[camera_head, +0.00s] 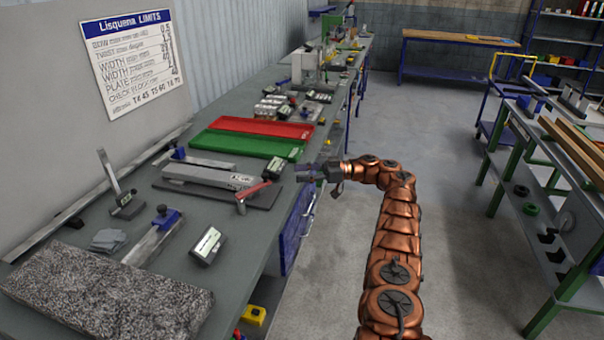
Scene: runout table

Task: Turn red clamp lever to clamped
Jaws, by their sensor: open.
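The red clamp lever (256,190) stands at the near right end of a long grey fixture (207,175) on a dark base plate, close to the table's right edge. The lever points up and to the right from its pivot. My gripper (300,172) is open and empty, just right of and slightly beyond the lever, near the table edge. A gap shows between the fingers and the lever. My copper arm reaches in from the lower right. The fine shape of the fingers is small and hard to make out.
Green (246,144) and red (262,128) trays lie beyond. A labelled display box (207,245) and a speckled granite plate (105,298) are nearer. Open floor lies right of the table.

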